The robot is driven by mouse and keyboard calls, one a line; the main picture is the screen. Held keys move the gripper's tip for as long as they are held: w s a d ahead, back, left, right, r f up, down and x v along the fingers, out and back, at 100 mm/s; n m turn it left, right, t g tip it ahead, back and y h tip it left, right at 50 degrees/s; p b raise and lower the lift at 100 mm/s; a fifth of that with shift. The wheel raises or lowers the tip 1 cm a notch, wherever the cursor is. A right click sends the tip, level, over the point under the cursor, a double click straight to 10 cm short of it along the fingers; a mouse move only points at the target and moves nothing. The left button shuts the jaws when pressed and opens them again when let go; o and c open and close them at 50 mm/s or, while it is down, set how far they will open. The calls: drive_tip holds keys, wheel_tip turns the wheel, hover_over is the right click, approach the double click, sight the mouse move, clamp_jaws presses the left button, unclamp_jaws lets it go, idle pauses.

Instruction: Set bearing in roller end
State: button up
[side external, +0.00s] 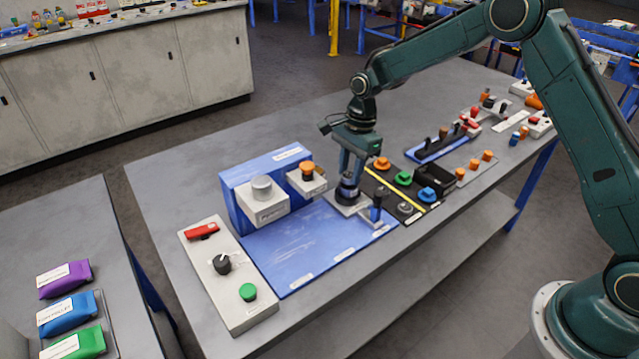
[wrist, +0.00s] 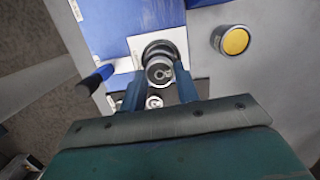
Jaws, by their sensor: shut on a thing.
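My gripper (side external: 348,180) points down over the white plate (side external: 337,207) at the right end of the blue station. Its fingers are shut on a round metal ring, which looks like the bearing (wrist: 159,71); in the wrist view it sits between the fingertips (wrist: 160,76). A dark upright cylinder, likely the roller end (side external: 347,192), stands on the plate directly below the fingers. The bearing appears lined up over or at its top; I cannot tell whether it is seated. The fingers hide part of the joint.
A blue-handled lever (side external: 376,208) stands close to the right of the gripper. A box with an orange button (side external: 307,168) and a block with a grey cylinder (side external: 262,188) stand left. The blue board (side external: 305,245) is clear. A control panel (side external: 228,275) lies left.

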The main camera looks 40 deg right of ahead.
drive_tip(key=shift+f, duration=0.5)
idle(1.0)
drive_tip(key=o, duration=1.1)
drive_tip(key=shift+r, duration=0.2)
drive_tip(key=shift+r, duration=3.8)
